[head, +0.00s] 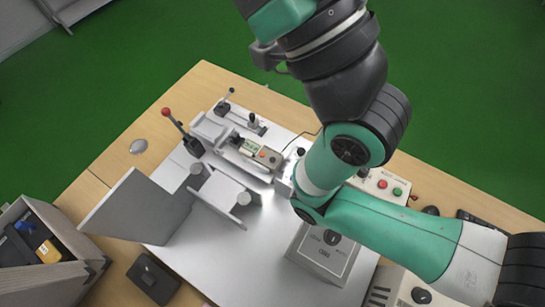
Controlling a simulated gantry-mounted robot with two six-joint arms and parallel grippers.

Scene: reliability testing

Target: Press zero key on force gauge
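The force gauge (258,152) is a small grey unit with a greenish display and an orange button. It sits on a light-grey test stand in the middle of the white base plate. My green and black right arm comes in from the right, and its wrist end is just right of the gauge. A pale part at that wrist (284,179) shows close to the gauge's right end, apart from its display. The fingertips cannot be made out, and contact with any key cannot be told. The separate keys are too small to read. My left gripper is not in view.
A red-knobbed lever (168,113) stands left of the gauge. A grey upright panel (140,208) is at the left. A control box with red and green buttons (390,187) lies partly behind my arm. A grey labelled box (322,254) stands in front. A bin (88,262) is at lower left.

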